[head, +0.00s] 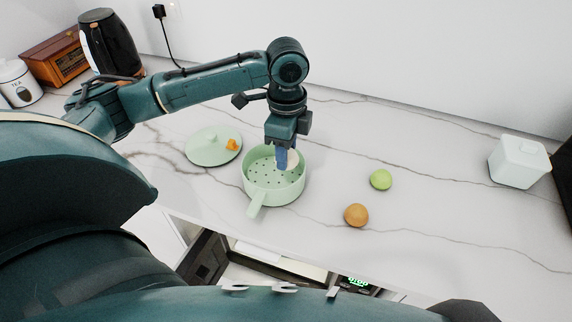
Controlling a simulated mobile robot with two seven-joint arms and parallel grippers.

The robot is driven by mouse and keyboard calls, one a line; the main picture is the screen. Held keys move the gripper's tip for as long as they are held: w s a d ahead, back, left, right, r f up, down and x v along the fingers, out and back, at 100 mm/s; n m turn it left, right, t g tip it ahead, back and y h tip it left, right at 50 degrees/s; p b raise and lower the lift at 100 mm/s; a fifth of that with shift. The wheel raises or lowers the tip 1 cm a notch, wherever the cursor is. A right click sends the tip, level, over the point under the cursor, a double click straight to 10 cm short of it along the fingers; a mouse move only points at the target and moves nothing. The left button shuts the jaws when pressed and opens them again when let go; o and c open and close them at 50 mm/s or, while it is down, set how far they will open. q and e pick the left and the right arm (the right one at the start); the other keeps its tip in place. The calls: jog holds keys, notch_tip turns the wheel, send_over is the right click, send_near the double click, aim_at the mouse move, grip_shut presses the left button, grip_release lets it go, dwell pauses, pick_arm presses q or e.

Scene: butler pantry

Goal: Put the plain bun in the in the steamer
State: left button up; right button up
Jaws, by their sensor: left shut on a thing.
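The plain bun (293,159) is pale cream and shows beside the blue fingers of my left gripper (286,160), which is shut on it. Part of the bun is hidden by the fingers. The gripper points down over the right part of the green steamer (250,188), a round pan with a holed base and a handle toward the front. I cannot tell whether the bun touches the steamer's base. My right gripper is not in view.
A white container (518,162) stands far right. A kettle (108,42) and tea canister (19,82) stand back left.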

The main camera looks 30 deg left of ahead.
pick_arm(q)
notch_tip(320, 180, down, 6)
jog(key=shift+r, duration=0.25)
jog(key=shift+f, duration=0.2)
jog(key=o, duration=0.7)
jog(key=shift+f, duration=0.1)
notch_tip(320, 180, up, 11)
jog(key=shift+w+f, duration=0.1)
jog(key=shift+r, duration=0.75)
